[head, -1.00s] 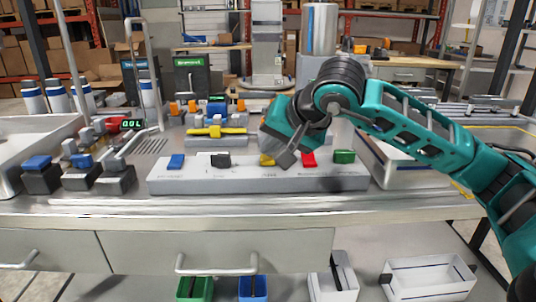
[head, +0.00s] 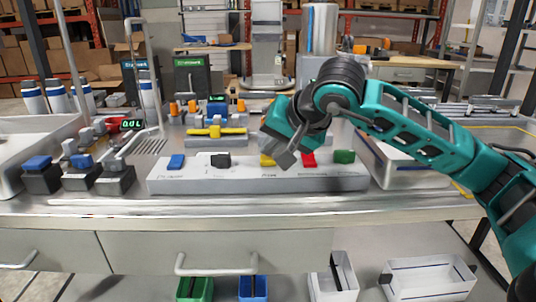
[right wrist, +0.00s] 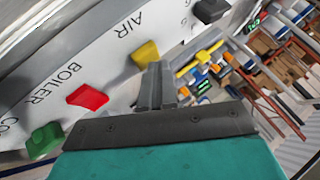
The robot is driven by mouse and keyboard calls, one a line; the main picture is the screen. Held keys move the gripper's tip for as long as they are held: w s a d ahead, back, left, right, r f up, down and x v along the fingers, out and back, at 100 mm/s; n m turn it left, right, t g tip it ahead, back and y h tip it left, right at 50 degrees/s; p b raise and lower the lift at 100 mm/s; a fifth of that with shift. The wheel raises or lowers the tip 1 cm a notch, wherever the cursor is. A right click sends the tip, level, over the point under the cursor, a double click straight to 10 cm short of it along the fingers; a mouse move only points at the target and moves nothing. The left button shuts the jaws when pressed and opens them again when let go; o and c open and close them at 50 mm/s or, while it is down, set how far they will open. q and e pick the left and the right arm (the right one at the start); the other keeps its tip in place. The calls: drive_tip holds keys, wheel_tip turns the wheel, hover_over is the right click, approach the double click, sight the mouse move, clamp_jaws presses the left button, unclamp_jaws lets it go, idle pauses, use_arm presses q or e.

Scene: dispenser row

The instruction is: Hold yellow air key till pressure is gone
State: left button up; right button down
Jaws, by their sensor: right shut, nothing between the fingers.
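The yellow air key (head: 267,160) sits on the long grey key panel (head: 230,182), between a black key and a red key. In the right wrist view the yellow key (right wrist: 146,54) stands beside the printed word AIR. My right gripper (head: 286,159) is shut and empty, its tips pointing down at the yellow key. In the right wrist view its fingertips (right wrist: 155,72) lie right at the key's edge; I cannot tell whether they press it. A small green display (head: 131,124) stands left of the panel and seems to read 0.0. My left gripper is not in view.
Blue (head: 176,162), black (head: 220,160), red (head: 309,159) and green (head: 344,156) keys share the panel. A yellow-handled valve (head: 216,132) stands behind it. Taps on dark blocks stand at the left, and a metal tray (head: 405,178) at the right.

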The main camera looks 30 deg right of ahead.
drive_tip(key=shift+f, duration=0.1)
idle(0.5)
drive_tip(key=shift+r+p, duration=0.75)
drive_tip(key=shift+r, duration=0.3)
drive_tip(key=shift+r, duration=0.2)
wheel_tip(320, 180, up, 5)
drive_tip(key=p, duration=0.4)
drive_tip(key=shift+f, duration=0.2)
